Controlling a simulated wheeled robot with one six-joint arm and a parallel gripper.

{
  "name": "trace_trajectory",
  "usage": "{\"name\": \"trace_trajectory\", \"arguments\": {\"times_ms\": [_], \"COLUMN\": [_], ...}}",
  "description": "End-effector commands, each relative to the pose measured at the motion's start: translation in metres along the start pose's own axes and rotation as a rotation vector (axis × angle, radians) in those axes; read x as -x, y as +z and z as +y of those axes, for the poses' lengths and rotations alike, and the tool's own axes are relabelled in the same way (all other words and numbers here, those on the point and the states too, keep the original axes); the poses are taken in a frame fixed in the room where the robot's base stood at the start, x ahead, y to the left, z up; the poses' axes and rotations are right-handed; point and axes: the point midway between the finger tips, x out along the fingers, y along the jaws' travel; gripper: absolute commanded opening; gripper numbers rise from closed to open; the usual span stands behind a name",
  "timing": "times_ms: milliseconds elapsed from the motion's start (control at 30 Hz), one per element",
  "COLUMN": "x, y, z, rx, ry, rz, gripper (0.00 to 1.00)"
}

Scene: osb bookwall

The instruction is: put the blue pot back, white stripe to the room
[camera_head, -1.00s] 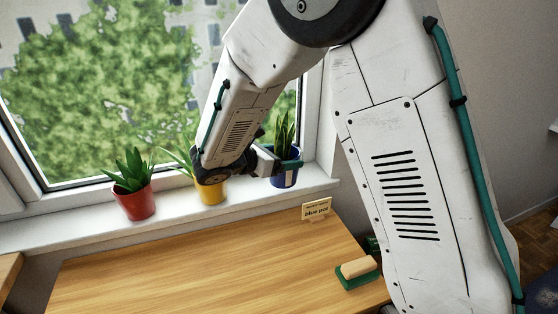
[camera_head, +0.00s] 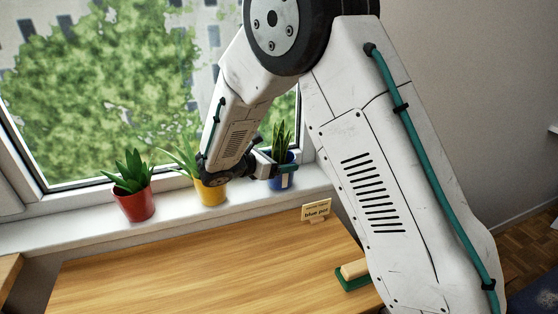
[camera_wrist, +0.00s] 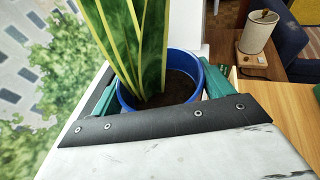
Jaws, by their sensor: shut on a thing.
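The blue pot (camera_head: 292,184) holds a tall, yellow-edged plant. It is upright at the right end of the white windowsill (camera_head: 248,204). I cannot tell whether its base touches the sill. A white patch, likely the stripe, shows on its room-facing side beside my finger. My gripper (camera_head: 281,171) reaches in from the left and is shut on the pot. In the wrist view, its green fingers flank the blue pot (camera_wrist: 128,98) below the rim, and a dark bar hides the pot's lower part.
A yellow pot (camera_head: 210,192) stands close to my wrist, and a red pot (camera_head: 136,205) stands farther left. The window is just behind.

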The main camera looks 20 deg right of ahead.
Motion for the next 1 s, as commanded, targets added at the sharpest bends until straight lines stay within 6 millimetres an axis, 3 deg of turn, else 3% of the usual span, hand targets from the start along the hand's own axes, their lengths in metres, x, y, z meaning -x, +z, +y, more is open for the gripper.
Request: {"name": "trace_trajectory", "arguments": {"times_ms": [33,100,433,800,1000], "x": [0.0,0.0,0.007,0.081,0.111], "y": [-0.001,-0.001,0.001,0.002,0.001], "z": [0.0,0.0,0.001,0.001,0.0], "rx": [0.001,0.0,0.0,0.0,0.0], "ry": [0.0,0.0,0.003,0.004,0.002], "rz": [0.0,0.0,0.0,0.0,0.001], "gripper": [0.85,1.0,1.0,1.0,1.0]}}
